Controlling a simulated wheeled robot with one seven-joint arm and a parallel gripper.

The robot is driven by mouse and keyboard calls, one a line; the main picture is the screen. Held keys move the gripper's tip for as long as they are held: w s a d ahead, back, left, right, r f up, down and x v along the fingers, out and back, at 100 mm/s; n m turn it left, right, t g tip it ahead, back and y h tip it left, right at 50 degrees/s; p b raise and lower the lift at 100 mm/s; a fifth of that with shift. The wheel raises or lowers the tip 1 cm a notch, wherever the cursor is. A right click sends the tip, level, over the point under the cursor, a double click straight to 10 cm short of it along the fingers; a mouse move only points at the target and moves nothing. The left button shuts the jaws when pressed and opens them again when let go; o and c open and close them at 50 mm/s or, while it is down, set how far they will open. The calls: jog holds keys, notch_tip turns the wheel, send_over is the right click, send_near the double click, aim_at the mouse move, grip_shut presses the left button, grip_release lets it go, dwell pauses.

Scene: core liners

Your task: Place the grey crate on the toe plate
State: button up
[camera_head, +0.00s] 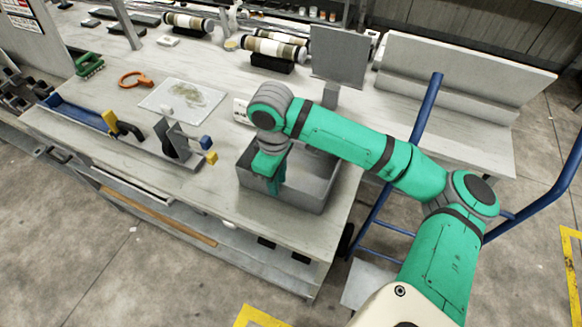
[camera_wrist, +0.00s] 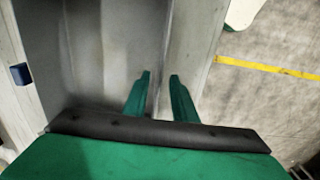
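The grey crate (camera_head: 318,192) is an open box on the front right end of the workbench. In the wrist view its grey inner wall (camera_wrist: 105,45) fills much of the upper left. My gripper (camera_head: 274,188) points down at the crate's front left part. In the wrist view my two green fingers (camera_wrist: 160,76) are apart, with a clear gap between them. I cannot tell whether they touch the crate. The toe plate (camera_head: 368,284) is a flat grey plate low at the foot of the blue hand truck (camera_head: 425,110), right of the bench. My arm hides part of both.
The workbench (camera_head: 215,195) also bears a blue tray (camera_head: 75,112), an orange clamp (camera_head: 135,79), a clear sheet (camera_head: 185,97) and core tubes (camera_head: 275,47). A grey upright panel (camera_head: 339,55) stands behind the crate. Yellow floor lines (camera_head: 262,317) mark the concrete floor.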

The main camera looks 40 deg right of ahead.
aim_at(278, 199)
notch_tip(278, 199, down, 5)
jog(key=shift+w+f, duration=0.1)
jog(key=shift+f, duration=0.4)
grip_shut()
dwell(1.4)
